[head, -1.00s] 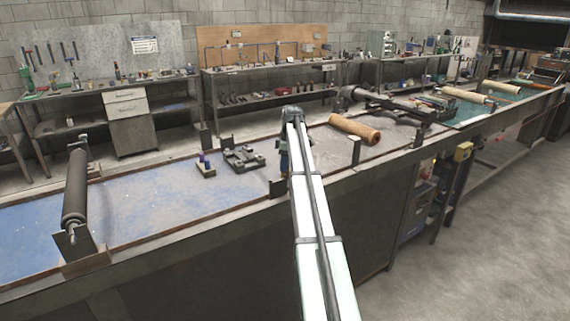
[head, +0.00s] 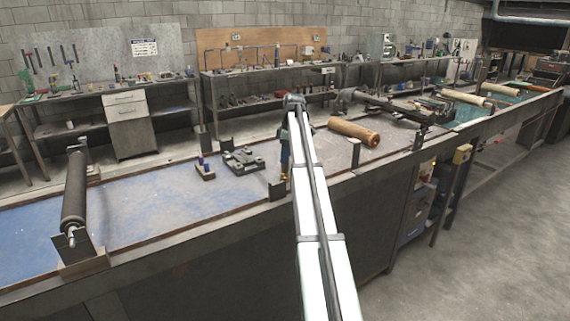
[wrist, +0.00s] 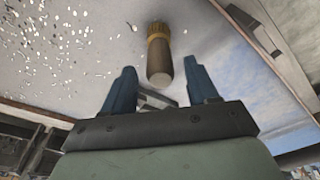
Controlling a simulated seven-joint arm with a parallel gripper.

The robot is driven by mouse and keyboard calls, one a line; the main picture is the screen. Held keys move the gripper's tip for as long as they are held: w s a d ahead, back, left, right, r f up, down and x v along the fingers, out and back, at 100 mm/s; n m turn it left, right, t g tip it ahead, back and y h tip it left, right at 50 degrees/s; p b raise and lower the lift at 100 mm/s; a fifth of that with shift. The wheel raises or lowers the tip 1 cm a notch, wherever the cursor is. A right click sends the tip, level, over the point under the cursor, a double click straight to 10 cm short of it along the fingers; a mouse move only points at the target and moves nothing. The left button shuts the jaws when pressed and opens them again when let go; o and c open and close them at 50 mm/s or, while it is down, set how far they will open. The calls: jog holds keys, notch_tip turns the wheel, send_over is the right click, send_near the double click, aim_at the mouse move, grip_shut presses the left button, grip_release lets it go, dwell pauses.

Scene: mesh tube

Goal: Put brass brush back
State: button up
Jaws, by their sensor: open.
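In the wrist view my gripper (wrist: 160,70) is open, its two blue fingers spread apart. A short cylinder with a brass-coloured band and a dark handle, seemingly the brass brush (wrist: 158,57), shows in the gap between the fingertips. Its pale round end faces the gripper. I see no finger touching it, and how far beyond the tips it lies is unclear. In the head view my gripper (head: 285,168) hangs low over the near edge of the long bench, partly behind my arm. I cannot make out the brush there.
The long bench (head: 140,205) has a blue surface at left. A small block with upright pieces (head: 204,170) and a dark metal fixture (head: 243,160) stand left of my gripper. A tan roll (head: 354,131) lies to the right.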

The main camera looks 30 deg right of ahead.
jog(key=r, duration=0.6)
jog(key=shift+s+d+r, duration=0.3)
jog(key=shift+d+r, duration=0.05)
